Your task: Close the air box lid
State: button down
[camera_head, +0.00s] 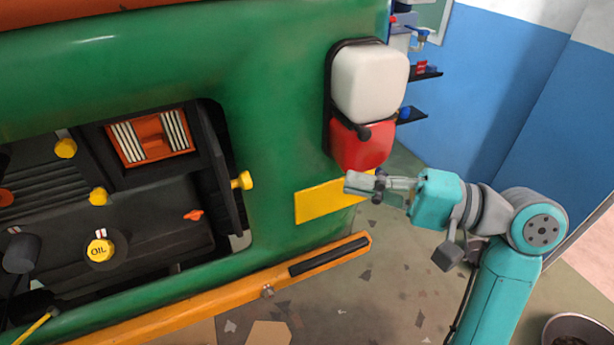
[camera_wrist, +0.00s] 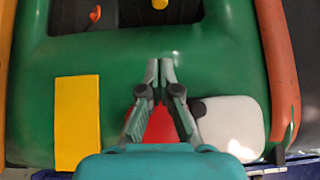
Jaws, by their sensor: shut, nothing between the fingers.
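The air box (camera_head: 103,130) is open in the engine bay, with an orange and white striped filter (camera_head: 152,138) showing inside. A dark panel (camera_head: 218,165) with a yellow knob (camera_head: 242,180) stands swung out to the right of the filter; it appears to be the air box lid. The yellow knob also seems to show at the top edge of the wrist view (camera_wrist: 160,4). My gripper (camera_head: 350,183) is shut and empty, in front of the green body below the red lamp and well right of the knob. Its closed fingertips (camera_wrist: 160,68) point toward the engine bay in the wrist view.
A white and red lamp (camera_head: 368,85) sticks out above my gripper. A yellow plate (camera_head: 325,201) lies behind and left of it. An orange bumper (camera_head: 200,295) runs below the bay. An oil cap (camera_head: 100,250) sits low in the bay. A metal bowl (camera_head: 577,330) is at lower right.

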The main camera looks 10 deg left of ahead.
jog(key=s+a, duration=0.1)
jog(key=a, duration=1.1)
jog(key=shift+s+a, duration=0.15)
jog(key=shift+a, duration=0.2)
jog(key=shift+r, duration=0.1)
